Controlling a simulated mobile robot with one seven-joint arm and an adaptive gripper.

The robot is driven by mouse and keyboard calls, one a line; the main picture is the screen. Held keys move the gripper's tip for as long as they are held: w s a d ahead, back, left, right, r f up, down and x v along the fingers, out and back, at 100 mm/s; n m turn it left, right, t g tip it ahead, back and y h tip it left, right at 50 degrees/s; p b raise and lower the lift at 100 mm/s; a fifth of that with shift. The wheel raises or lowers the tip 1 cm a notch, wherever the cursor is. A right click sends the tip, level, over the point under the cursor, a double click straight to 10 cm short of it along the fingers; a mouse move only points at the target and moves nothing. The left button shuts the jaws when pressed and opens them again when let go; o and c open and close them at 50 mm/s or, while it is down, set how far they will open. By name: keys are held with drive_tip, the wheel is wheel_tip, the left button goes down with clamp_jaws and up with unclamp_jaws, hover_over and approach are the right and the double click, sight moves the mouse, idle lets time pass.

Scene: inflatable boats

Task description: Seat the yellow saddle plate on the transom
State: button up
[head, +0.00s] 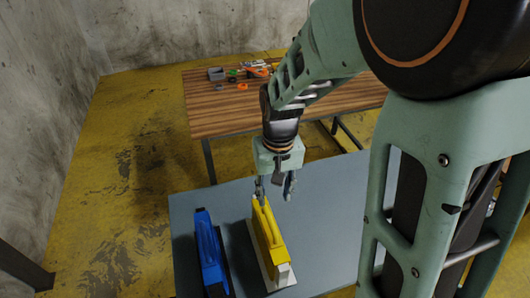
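The yellow saddle plate (268,232) is on the grey table, over a pale upright block, likely the transom (284,275), whose near end shows below the yellow. The plate looks roughly upright along the block; I cannot tell whether it is fully down. My gripper (275,190) is just above the plate's far end, its two fingers pointing down and spread apart. The left finger overlaps the plate's far tip in the picture; I cannot tell whether they touch. Nothing shows held between the fingers.
A blue upright piece (207,246) on a dark base stands left of the yellow plate. The grey table (325,225) is bare to the right. Behind, a wooden table (210,112) holds a grey container (216,74) and small orange and green items.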

drive_tip(key=shift+s+a+f+n, duration=0.4)
drive_tip(key=shift+s+a, duration=0.1)
drive_tip(key=shift+a, duration=0.1)
wheel_tip(320, 180, down, 10)
drive_tip(key=b, duration=0.8)
drive_tip(key=shift+r, duration=0.1)
clamp_jaws()
drive_tip(key=shift+r, duration=0.1)
drive_tip(key=shift+r+p, duration=4.2)
drive_tip(key=shift+r, duration=1.1)
wheel_tip(320, 180, up, 5)
drive_tip(key=p, duration=0.1)
hover_over(270, 219)
